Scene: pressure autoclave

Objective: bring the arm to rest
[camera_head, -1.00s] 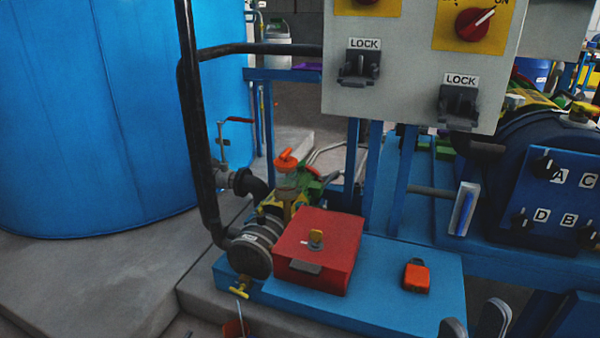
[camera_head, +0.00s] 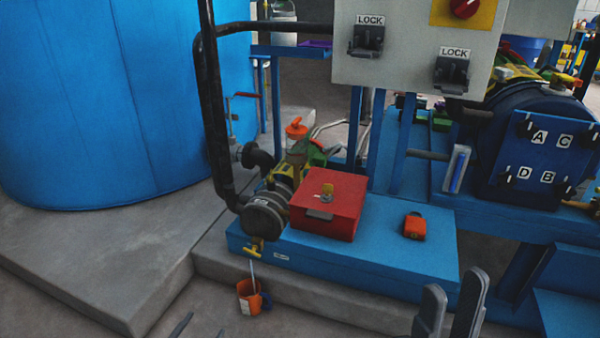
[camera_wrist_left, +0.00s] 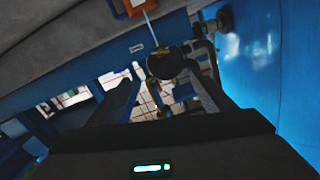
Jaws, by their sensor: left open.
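My left gripper (camera_head: 204,325) barely shows at the bottom edge of the head view, with only its two dark fingertips visible, apart and with nothing between them. In the left wrist view its fingers (camera_wrist_left: 165,92) stand apart with no object held. My right gripper (camera_head: 455,280) shows at the bottom right of the head view, in front of the blue base. Its two grey fingers are upright and apart, with nothing between them. The rest of both arms is out of the head view.
A large blue tank (camera_head: 110,100) is at left. The grey floor (camera_head: 70,300) at lower left is clear.

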